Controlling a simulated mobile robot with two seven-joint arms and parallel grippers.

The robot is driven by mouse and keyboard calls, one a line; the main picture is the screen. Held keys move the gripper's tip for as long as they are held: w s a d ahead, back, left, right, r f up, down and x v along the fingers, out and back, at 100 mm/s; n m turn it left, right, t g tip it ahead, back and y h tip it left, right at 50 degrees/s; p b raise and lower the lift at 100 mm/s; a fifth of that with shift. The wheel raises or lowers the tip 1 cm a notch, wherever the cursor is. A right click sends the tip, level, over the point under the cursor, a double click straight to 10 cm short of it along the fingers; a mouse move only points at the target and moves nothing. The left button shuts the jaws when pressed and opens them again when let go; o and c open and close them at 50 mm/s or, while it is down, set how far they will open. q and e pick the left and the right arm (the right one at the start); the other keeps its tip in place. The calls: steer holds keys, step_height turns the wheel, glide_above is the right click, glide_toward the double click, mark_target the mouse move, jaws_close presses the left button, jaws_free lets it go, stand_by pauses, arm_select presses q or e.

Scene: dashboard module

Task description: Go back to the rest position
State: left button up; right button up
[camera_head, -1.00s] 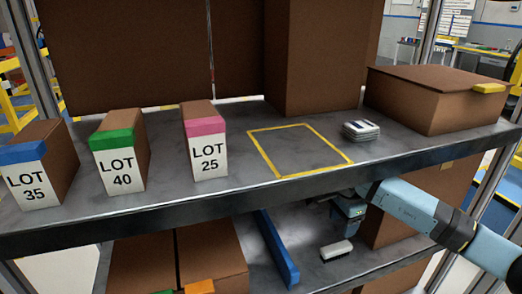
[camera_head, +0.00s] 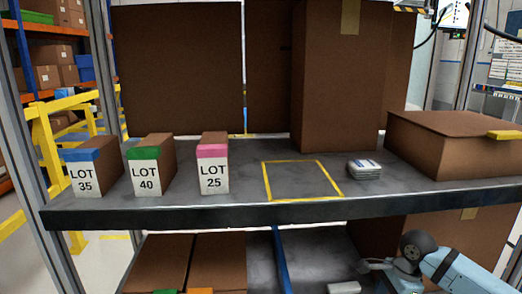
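My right arm (camera_head: 450,270) comes in low at the right, in front of the lower shelf. What seems to be its gripper (camera_head: 374,266) points left, near a small white item (camera_head: 343,287) on the lower shelf. The gripper is small and partly hidden, so I cannot tell whether it is open or shut. My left arm and gripper are not in view.
On the upper shelf (camera_head: 300,214) stand boxes LOT 35 (camera_head: 84,174), LOT 40 (camera_head: 150,167) and LOT 25 (camera_head: 213,172). A yellow-outlined area (camera_head: 300,180) is empty beside a small white stack (camera_head: 364,170). A large box (camera_head: 455,145) sits at right. Brown boxes (camera_head: 217,262) and a blue divider (camera_head: 282,262) are below.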

steer(key=s+a+m+g+y, duration=0.1)
steer(key=s+a+y, duration=0.3)
steer(key=a, duration=0.5)
steer(key=s+a+m+g+y, duration=0.1)
steer(key=s+a+y, duration=0.35)
steer(key=a, duration=0.35)
steer(key=s+a+r+m+y, duration=0.5)
steer(key=s+a+r+y, duration=0.2)
steer(key=a, duration=0.1)
step_height(320, 180, up, 8)
steer(key=s+d+m+t+y, duration=0.15)
steer(key=m+t+y, duration=0.25)
steer(key=m+t, duration=1.35)
arm_select(q)
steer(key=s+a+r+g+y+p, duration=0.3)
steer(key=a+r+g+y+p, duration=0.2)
steer(key=p, duration=3.2)
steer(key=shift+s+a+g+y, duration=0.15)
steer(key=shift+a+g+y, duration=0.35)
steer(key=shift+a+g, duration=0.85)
arm_select(e)
steer(key=s+d+r+m+g+h, duration=0.1)
steer(key=s+d+m+g+h, duration=0.1)
steer(key=d+m+h, duration=0.3)
steer(key=s+d+r+m+g+h, duration=0.1)
steer(key=s+d+m+h, duration=0.4)
steer(key=m+h, duration=0.8)
steer(key=shift+s+d+m+g+h, duration=0.3)
steer(key=shift+d+m+g, duration=0.45)
steer(key=shift+m, duration=3.9)
